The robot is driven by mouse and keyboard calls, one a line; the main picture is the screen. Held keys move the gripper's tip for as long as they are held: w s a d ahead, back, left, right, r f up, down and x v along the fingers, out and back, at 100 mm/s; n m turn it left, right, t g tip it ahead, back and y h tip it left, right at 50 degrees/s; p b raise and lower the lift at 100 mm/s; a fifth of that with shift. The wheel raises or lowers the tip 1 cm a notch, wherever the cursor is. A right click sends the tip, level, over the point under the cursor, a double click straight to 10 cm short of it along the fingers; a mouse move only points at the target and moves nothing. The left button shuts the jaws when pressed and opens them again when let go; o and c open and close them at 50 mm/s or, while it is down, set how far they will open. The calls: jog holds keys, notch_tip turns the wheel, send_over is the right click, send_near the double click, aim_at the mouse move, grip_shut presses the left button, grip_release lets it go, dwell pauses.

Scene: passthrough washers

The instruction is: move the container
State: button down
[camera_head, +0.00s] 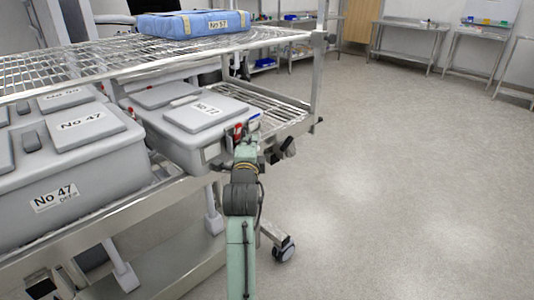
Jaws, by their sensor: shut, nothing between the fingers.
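A grey lidded container marked "No 12" (196,122) sits on the wire shelf of a metal rack, near the shelf's right end. A larger grey container marked "No 47" (98,165) sits to its left on the same shelf. Which container the task means cannot be told from this view. My green arm reaches up from the bottom of the picture. My gripper (284,150) is shut and empty, just right of the front right corner of the No 12 container. Its fingertips are small and dark here. Part of that container's front is hidden behind my arm.
A blue package marked "No 57" (193,23) lies on the upper wire shelf (110,58). The rack has a right-hand post (318,75) and a caster (284,249). Steel tables (408,40) stand at the back. The floor (420,190) to the right is clear.

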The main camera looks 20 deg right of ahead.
jog(key=w+a, duration=0.1)
jog(key=w, duration=0.1)
jog(key=w+a+b, duration=0.1)
jog(key=w+a, duration=0.1)
jog(key=w, duration=0.1)
jog(key=w+a+b, duration=0.1)
jog(key=w+a, duration=0.1)
jog(key=w, duration=0.1)
jog(key=shift+w+f, duration=0.1)
jog(key=shift+w, duration=0.05)
jog(key=shift+d, duration=0.1)
